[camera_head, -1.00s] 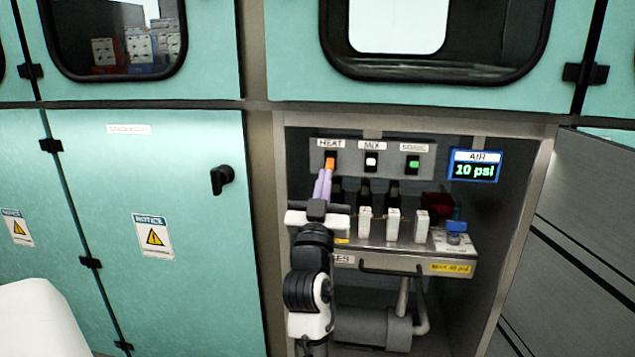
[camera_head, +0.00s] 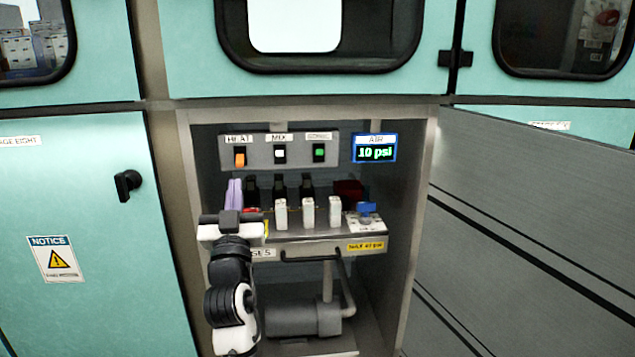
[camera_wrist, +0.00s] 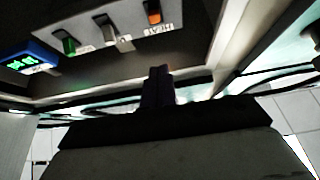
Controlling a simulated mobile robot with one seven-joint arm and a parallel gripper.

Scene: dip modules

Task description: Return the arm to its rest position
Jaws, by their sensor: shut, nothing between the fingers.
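My gripper (camera_head: 234,193) has slim purple fingers pressed together with nothing between them. In the head view it is at the left front of the open cabinet bay, below the orange HEAT switch (camera_head: 240,157) and apart from it. In the wrist view the dark closed fingers (camera_wrist: 158,88) point up toward the switch panel (camera_wrist: 100,35), with a gap to it. My black and white arm (camera_head: 232,290) rises from the bottom of the head view and hides the left end of the shelf.
A metal shelf (camera_head: 300,250) carries several white-fronted modules (camera_head: 308,212) and a blue valve knob (camera_head: 366,208). A display (camera_head: 375,148) reads 10 psi. A teal door (camera_head: 70,200) with a black handle stands left; a grey panel (camera_head: 520,240) stands right. A cylinder (camera_head: 300,318) lies below.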

